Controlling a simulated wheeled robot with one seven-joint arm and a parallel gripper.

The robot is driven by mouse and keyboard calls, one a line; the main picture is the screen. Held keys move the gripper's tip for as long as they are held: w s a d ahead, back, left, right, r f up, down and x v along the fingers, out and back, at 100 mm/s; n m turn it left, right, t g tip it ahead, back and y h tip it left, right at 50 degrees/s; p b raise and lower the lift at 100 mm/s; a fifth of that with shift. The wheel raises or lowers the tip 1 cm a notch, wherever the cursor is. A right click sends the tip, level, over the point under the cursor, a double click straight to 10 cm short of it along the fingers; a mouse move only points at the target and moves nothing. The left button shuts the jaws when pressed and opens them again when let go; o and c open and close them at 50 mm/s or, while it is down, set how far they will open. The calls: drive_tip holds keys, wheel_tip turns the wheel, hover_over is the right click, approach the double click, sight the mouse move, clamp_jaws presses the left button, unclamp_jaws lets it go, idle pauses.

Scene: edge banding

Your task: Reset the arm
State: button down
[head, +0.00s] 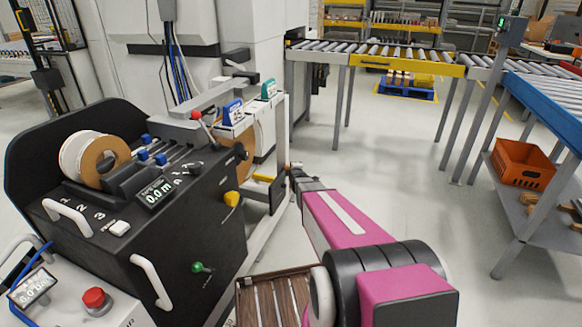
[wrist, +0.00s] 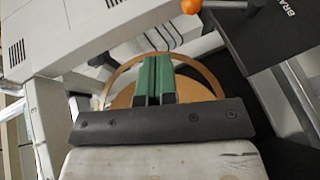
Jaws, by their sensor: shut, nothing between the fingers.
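My arm (head: 345,220), pink and dark grey, reaches from the lower right of the head view toward the black edge-banding machine (head: 190,230). My gripper (head: 293,174) is at its far end, just right of the machine, small and partly hard to make out there. In the wrist view the two green fingers of my gripper (wrist: 154,75) lie side by side, closed together with nothing held between them. Behind them is a brown round disc (wrist: 205,82) within pale framework; I cannot tell whether the fingers touch it.
A tape roll (head: 80,155) sits on the machine, with a red-knobbed lever (head: 197,116) near it. A slatted wooden piece (head: 270,297) lies below my arm. Roller conveyors (head: 400,58) and an orange crate (head: 523,163) stand right. The floor between is open.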

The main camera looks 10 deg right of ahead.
drive_tip(key=s+a+r+m+g, duration=0.1)
drive_tip(key=s+m+g, duration=0.4)
drive_tip(key=s, duration=0.6)
drive_tip(key=s+a+r+m+g, duration=0.1)
drive_tip(key=s+a+m+g, duration=0.3)
drive_tip(key=s, duration=0.7)
drive_tip(key=s+a+r+m+g+y, duration=0.1)
drive_tip(key=s+m+g, duration=0.4)
drive_tip(key=s, duration=0.6)
drive_tip(key=shift+s+a+m+g, duration=0.4)
drive_tip(key=shift+a+m, duration=0.3)
drive_tip(key=shift+a, duration=0.15)
